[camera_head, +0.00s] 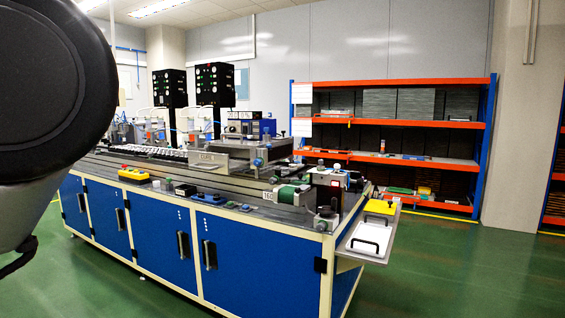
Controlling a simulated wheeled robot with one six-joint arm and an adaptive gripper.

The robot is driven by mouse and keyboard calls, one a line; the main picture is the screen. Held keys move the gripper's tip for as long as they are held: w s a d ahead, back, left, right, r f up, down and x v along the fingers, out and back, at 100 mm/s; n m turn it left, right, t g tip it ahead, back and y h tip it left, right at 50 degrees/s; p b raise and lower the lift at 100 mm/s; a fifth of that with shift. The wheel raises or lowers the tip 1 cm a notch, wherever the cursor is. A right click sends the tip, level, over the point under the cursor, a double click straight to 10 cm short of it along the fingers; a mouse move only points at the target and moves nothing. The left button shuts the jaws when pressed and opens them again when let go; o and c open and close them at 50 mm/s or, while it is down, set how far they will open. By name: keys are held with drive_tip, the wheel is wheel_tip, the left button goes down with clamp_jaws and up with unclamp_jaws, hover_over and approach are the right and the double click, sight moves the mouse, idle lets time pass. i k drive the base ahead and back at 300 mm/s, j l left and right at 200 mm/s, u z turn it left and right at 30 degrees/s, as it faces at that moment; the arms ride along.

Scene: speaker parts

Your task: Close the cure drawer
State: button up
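A grey metal unit (238,150) with a small label that seems to read CURE stands on the workbench top near its middle. A flat grey tray-like part appears to stick out at its right side, with a blue round knob (258,162) at its front. At this size I cannot tell for certain how far the drawer is out. My gripper is not in view. A large dark rounded part of my own arm fills the upper left and hides what is behind it.
The long workbench (155,218) has blue cabinet doors. A side shelf with a yellow-topped item (381,207) juts out at its right end. Other devices crowd the benchtop. An orange and blue rack (400,125) stands behind. Green floor (450,275) is clear at front right.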

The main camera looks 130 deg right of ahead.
sight(214, 162)
drive_tip(key=z, duration=3.85)
drive_tip(key=i+u, duration=0.2)
drive_tip(key=i, duration=0.3)
drive_tip(key=i+l+u, duration=0.15)
drive_tip(key=i, duration=0.35)
